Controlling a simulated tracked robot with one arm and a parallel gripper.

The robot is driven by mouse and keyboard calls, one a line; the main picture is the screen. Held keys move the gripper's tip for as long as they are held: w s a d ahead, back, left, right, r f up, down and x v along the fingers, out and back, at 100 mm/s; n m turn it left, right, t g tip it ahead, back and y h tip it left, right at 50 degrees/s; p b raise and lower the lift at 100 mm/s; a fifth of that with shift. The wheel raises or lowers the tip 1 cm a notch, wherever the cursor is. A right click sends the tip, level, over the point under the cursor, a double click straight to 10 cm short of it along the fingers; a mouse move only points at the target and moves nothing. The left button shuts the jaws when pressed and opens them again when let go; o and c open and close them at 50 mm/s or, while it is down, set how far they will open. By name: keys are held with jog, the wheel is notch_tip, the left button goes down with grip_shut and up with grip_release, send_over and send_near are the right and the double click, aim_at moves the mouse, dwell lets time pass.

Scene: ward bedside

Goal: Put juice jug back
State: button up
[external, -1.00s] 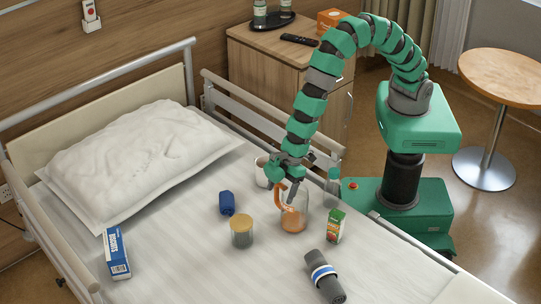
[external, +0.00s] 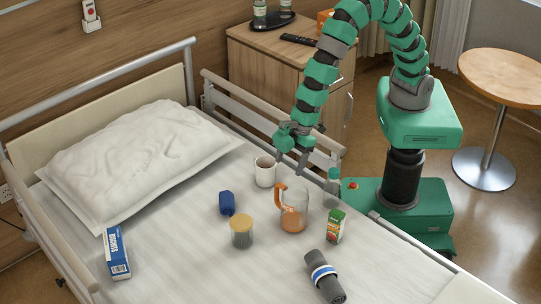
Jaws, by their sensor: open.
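The juice jug (external: 293,213) stands upright on the bed. It is clear, with orange juice in its lower part and an orange handle on its upper left. My gripper (external: 292,165) is above and behind the jug, apart from it, with its fingers spread and nothing between them. The fingertips hang near the right side of a white mug (external: 265,172); I cannot tell if they touch it.
Around the jug on the bed (external: 180,245) are a juice carton (external: 335,227), a clear bottle (external: 332,188), a yellow-lidded jar (external: 241,232), a blue item (external: 227,203) and a grey roll (external: 325,277). A bedside cabinet (external: 262,65) and a round table (external: 500,75) stand beyond the rail.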

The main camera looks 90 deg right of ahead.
jog(key=shift+v, duration=0.8)
jog(key=w+d+r+m+t, duration=0.2)
jog(key=w+d+r, duration=0.3)
jog(key=r, duration=0.6)
jog(key=w+d+r+m+t, duration=0.1)
jog(key=w+d+r+t, duration=0.15)
jog(key=d+r, duration=0.65)
jog(key=w+d+r+m+t, duration=0.2)
jog(key=w+d+r, duration=0.2)
jog(key=r, duration=1)
jog(key=s+d+r+m+t+h, duration=0.1)
jog(key=s+d+r, duration=0.3)
jog(key=r, duration=0.5)
jog(key=s+d+r+m+t+h, duration=0.1)
jog(key=s+d+r+t, duration=0.1)
jog(key=s+d+r, duration=0.2)
jog(key=s+d+r+m+t, duration=0.2)
jog(key=s+d+r, duration=0.2)
jog(key=d+r, duration=0.5)
notch_tip(320, 180, up, 7)
jog(key=shift+s+d+r+t+h, duration=0.2)
jog(key=shift+d+t+h, duration=0.1)
jog(key=shift+t+h, duration=0.1)
